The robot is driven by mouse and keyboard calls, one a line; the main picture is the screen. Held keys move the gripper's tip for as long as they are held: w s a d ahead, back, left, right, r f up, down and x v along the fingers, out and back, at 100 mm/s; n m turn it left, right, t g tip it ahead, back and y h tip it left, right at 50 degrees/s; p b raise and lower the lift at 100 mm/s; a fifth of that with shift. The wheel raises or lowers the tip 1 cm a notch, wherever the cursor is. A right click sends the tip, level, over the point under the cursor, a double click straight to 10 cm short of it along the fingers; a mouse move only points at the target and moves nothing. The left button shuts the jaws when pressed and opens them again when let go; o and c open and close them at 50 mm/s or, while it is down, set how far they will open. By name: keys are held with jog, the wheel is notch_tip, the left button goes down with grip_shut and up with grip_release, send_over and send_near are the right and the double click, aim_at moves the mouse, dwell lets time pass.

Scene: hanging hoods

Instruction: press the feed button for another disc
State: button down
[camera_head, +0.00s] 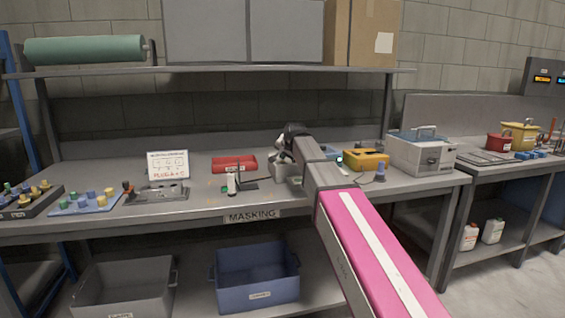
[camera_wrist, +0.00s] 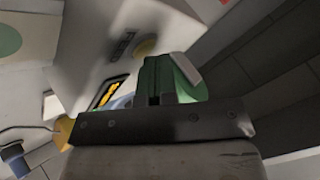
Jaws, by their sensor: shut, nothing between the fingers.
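In the wrist view, a pale grey housing (camera_wrist: 88,55) fills the upper left. My gripper (camera_wrist: 172,78) is shut and empty. Its green fingers reach up from a dark mounting bar, with their tip below and right of the button in the picture, seemingly apart from it. In the head view my arm hides much of the gripper above the bench, near a grey box (camera_head: 285,173).
The shelf (camera_head: 240,69) runs above. A green disc shape (camera_wrist: 8,40) shows in the wrist view.

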aim_at(284, 161)
jog(key=shift+r, duration=0.7)
jog(key=shift+r, duration=0.15)
jog(key=shift+r, duration=2.4)
